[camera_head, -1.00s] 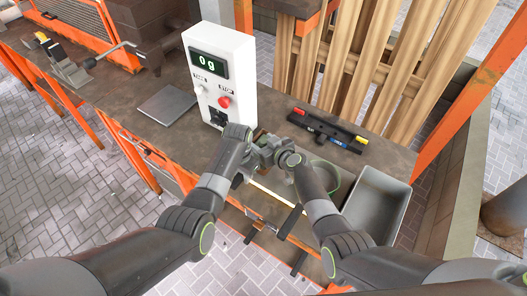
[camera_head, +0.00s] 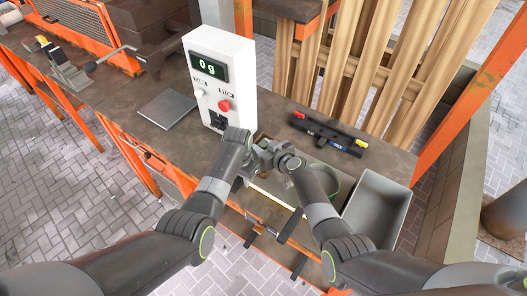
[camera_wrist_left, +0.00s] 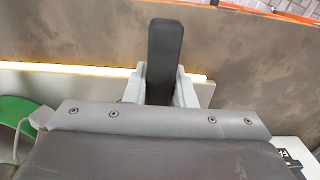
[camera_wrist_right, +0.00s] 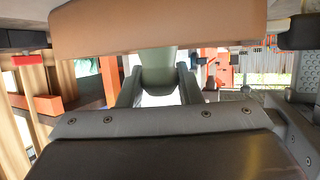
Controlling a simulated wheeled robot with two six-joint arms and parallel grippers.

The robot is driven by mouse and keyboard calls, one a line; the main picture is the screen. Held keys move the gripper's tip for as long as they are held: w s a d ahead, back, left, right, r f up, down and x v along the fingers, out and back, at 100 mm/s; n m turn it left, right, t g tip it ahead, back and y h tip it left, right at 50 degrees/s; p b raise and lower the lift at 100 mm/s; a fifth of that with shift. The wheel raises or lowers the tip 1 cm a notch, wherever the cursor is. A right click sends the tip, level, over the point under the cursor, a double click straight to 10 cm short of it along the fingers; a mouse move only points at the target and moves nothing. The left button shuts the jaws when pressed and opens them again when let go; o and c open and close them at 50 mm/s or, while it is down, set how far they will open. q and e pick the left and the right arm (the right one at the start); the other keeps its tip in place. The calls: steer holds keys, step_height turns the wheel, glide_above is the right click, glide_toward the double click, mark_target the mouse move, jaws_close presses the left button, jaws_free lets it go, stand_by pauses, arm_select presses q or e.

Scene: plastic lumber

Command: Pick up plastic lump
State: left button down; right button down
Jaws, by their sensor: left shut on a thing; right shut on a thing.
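My left gripper (camera_head: 258,161) and my right gripper (camera_head: 277,155) meet close together over the front of the bench, below the scale. In the left wrist view, my left gripper (camera_wrist_left: 164,90) is shut on an upright dark bar (camera_wrist_left: 165,50). In the right wrist view, my right gripper (camera_wrist_right: 158,85) is shut on a pale grey-green piece (camera_wrist_right: 158,75). A smooth brown block (camera_wrist_right: 160,25) spans the top of that view, just beyond the fingers. I cannot tell which of these is the plastic lump. In the head view the arms hide the held things.
The white scale (camera_head: 246,70) reads 0 g. A grey plate (camera_head: 168,107) lies left of it. A black tool (camera_head: 328,133) with red and yellow ends lies right. A grey bin (camera_head: 375,208) and a partly hidden green round thing (camera_head: 345,186) stand by the right arm.

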mark_target(263, 144)
steer(key=shift+r, duration=0.1)
steer(key=shift+r, duration=4.95)
arm_select(q)
steer(key=c, duration=1.1)
jaws_free()
